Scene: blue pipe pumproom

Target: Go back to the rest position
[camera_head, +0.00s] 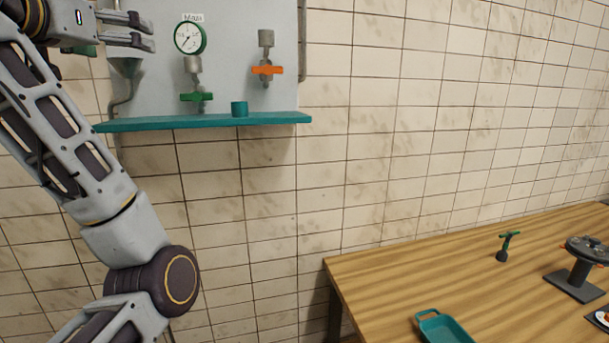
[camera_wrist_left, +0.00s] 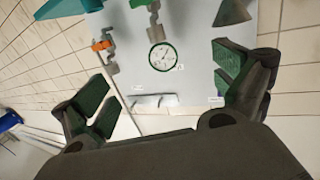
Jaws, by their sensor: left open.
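My left gripper (camera_head: 150,31) is at the top left of the head view, in front of the left part of the grey wall panel (camera_head: 231,52). Its fingers point right and hold nothing. In the left wrist view the left gripper (camera_wrist_left: 163,88) has its green-padded fingers spread wide, with the panel and a round gauge (camera_wrist_left: 163,57) seen between them. My left arm rises along the left side of the head view. My right gripper is in neither view.
The panel carries a gauge (camera_head: 190,38), a green valve handle (camera_head: 197,97) and an orange one (camera_head: 267,70). A teal shelf (camera_head: 160,124) below bears a small teal cup (camera_head: 239,109). A wooden table (camera_head: 400,275) with a teal tray (camera_head: 443,328) stands at right.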

